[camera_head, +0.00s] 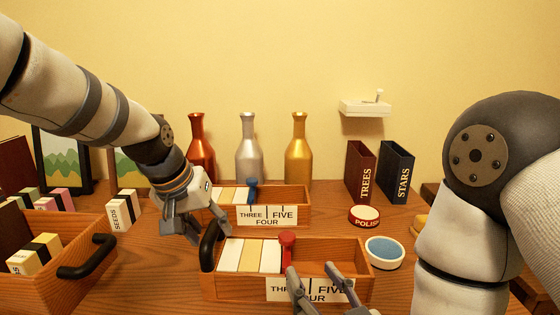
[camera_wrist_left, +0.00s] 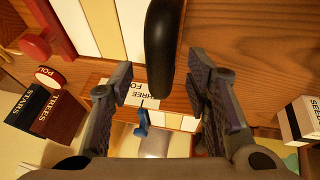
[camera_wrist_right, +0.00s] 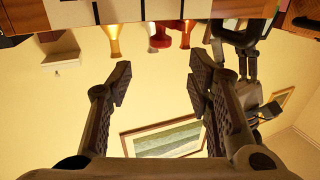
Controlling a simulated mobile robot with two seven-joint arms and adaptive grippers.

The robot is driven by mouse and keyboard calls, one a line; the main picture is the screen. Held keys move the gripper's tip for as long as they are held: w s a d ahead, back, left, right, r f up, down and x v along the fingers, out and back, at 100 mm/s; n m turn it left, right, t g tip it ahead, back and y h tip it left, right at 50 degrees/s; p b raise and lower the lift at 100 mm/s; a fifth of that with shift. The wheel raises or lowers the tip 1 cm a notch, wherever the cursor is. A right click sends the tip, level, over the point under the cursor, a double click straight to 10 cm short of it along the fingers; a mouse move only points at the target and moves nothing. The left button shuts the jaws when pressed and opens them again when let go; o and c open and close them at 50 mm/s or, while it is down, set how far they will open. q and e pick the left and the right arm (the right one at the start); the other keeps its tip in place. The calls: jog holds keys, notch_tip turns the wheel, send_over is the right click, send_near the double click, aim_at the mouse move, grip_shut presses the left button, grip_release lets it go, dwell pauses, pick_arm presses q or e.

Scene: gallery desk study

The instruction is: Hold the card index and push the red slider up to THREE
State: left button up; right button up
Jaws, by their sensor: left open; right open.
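The front card index (camera_head: 240,290) is a wooden box with white and cream cards. Its red slider (camera_head: 287,242) stands upright against the right end of the cards, above the label's left part. The label (camera_head: 275,290) reads THREE, FOUR, FIVE, partly covered by my right gripper. My left gripper (camera_head: 190,225) is open at the box's left end. In the left wrist view the box's black handle (camera_wrist_left: 163,45) lies between its fingers (camera_wrist_left: 160,85), with gaps showing. My right gripper (camera_head: 318,285) is open and empty in front of the label; its fingers show in the right wrist view (camera_wrist_right: 160,82).
A similar box (camera_head: 300,200) with a blue slider (camera_head: 252,188) stands behind. A wooden drawer box (camera_head: 85,225) is at left. A blue bowl (camera_head: 385,250) and the POLISH tin (camera_head: 364,215) stand at right. Three bottles (camera_head: 249,150) stand at the back.

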pick_arm(q)
jog(key=v, duration=1.1)
jog(key=shift+s+f, duration=0.1)
